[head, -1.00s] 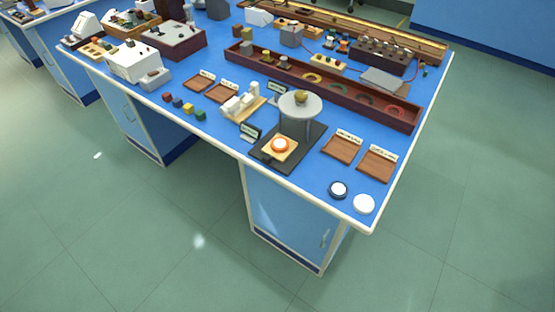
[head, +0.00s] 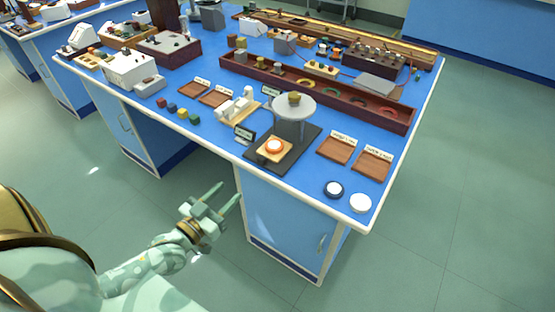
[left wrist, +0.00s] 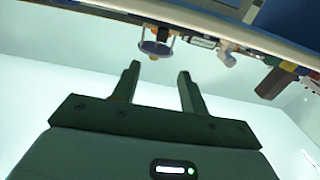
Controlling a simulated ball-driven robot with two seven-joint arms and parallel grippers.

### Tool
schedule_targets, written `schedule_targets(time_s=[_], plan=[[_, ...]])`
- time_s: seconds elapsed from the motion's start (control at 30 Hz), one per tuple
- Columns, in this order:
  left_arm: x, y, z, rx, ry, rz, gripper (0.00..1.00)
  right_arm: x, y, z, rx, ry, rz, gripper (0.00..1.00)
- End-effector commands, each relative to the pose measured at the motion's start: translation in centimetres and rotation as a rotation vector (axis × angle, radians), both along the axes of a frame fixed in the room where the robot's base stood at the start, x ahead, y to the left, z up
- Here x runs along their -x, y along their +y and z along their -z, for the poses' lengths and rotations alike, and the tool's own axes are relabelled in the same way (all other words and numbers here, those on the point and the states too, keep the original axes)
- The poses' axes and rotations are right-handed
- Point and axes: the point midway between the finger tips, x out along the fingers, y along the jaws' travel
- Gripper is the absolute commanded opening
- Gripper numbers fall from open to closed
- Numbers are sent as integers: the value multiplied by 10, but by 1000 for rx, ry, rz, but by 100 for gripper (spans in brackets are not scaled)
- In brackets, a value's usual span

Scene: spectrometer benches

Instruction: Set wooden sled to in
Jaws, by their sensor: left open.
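The wooden sled (head: 262,151) is a small pale wooden block bearing an orange and white disc. It sits at the front part of a dark base plate (head: 290,151) near the bench's front edge. Behind it a round grey platform (head: 294,107) stands on legs over the plate, and the sled shows out in front of it. My left gripper (head: 229,193) is open and empty, in front of the bench edge, left of and apart from the sled. In the left wrist view its two fingers (left wrist: 159,72) are spread with nothing between them. My right gripper is out of view.
A white dial-like model (head: 240,106) stands left of the platform. Wooden trays (head: 336,150) and two round discs (head: 360,203) lie to the right. Small coloured cubes (head: 182,112) lie to the left. Free floor lies before the bench.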

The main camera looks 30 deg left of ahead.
Motion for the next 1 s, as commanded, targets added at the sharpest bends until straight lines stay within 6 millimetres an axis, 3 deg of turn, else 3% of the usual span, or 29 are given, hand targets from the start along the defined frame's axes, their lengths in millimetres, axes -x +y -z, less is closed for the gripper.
schedule_targets(time_s=[0.17, 0.63, 0.8, 1.0], plan=[[-21, -1, 1, -6, -8, -3, 44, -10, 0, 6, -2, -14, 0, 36], [-133, -10, 3, -8, -4, -2, 44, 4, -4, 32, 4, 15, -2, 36], [-154, -12, 2, -8, -2, -2, 44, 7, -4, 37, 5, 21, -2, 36], [-161, -12, 1, -9, -1, -1, 44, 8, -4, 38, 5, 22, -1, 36]])
